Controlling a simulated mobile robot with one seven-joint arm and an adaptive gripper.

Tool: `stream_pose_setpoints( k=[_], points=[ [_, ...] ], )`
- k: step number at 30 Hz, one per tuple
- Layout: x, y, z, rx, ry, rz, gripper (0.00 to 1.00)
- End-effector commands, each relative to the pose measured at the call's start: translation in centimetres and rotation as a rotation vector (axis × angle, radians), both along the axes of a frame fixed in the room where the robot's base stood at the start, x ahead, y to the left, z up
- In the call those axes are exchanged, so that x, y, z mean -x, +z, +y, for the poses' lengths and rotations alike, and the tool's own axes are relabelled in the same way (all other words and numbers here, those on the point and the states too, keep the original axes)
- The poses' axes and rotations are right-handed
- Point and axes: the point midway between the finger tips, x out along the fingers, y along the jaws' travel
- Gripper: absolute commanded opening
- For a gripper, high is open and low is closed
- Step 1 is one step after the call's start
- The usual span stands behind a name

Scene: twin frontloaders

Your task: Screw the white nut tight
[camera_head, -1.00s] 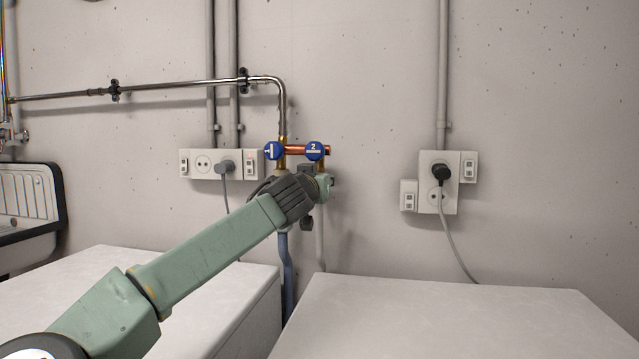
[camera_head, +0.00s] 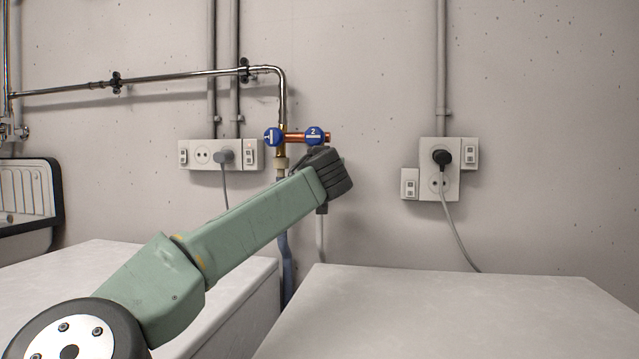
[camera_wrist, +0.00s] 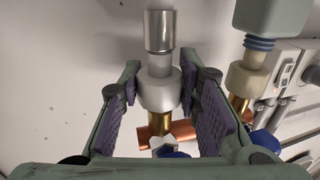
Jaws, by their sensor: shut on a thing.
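The white nut (camera_wrist: 159,91) sits around the brass outlet (camera_wrist: 160,122) at the middle of the wrist view. A grey hose end (camera_wrist: 158,32) comes out of its other side. My gripper (camera_wrist: 166,88) has one purple-padded finger on each side of the nut and is shut on it. Part of the contact is hard to see. In the head view my wrist covers the nut and the fingers, below the blue valve knob marked 2 (camera_head: 314,136).
A beige nut (camera_wrist: 247,79) on the neighbouring hose stands close to my right finger in the wrist view. The copper pipe (camera_head: 296,137) and the blue knob marked 1 (camera_head: 274,137) are close by.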

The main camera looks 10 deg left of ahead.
Motion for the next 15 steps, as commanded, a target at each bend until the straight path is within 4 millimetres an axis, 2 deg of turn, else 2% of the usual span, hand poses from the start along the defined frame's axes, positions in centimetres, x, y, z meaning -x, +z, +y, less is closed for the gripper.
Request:
stream_pose_setpoints(
  k=[1,8,15],
  points=[
    [0.00,-0.37,-0.12,-0.002,0.031,-0.003,0.06],
    [-0.04,0.26,0.01,0.002,0.221,-0.003,0.06],
    [0.08,0.18,0.30,0.004,0.250,-0.005,0.05]
  ],
)
